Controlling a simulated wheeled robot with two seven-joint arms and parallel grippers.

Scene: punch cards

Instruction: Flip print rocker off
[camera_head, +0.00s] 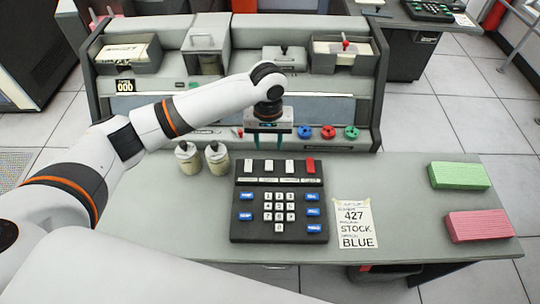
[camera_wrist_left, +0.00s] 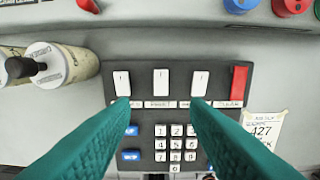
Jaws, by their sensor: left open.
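A dark control panel (camera_head: 236,205) lies on the grey table, with a number pad and blue keys. Along its far edge are white rockers (camera_head: 268,165) and a red key (camera_head: 310,165). The left wrist view shows three white rockers: left (camera_wrist_left: 122,83), middle (camera_wrist_left: 160,82) and right (camera_wrist_left: 200,82), with the red key (camera_wrist_left: 238,85) beside them. My right gripper is not in view.
Two cream bottles (camera_head: 190,158) stand left of the panel. A paper note reading 427 STOCK BLUE (camera_head: 356,224) lies to its right. Green (camera_head: 459,176) and pink (camera_head: 478,226) card stacks sit farther right. The grey machine (camera_head: 225,80) with coloured knobs (camera_head: 328,132) stands behind.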

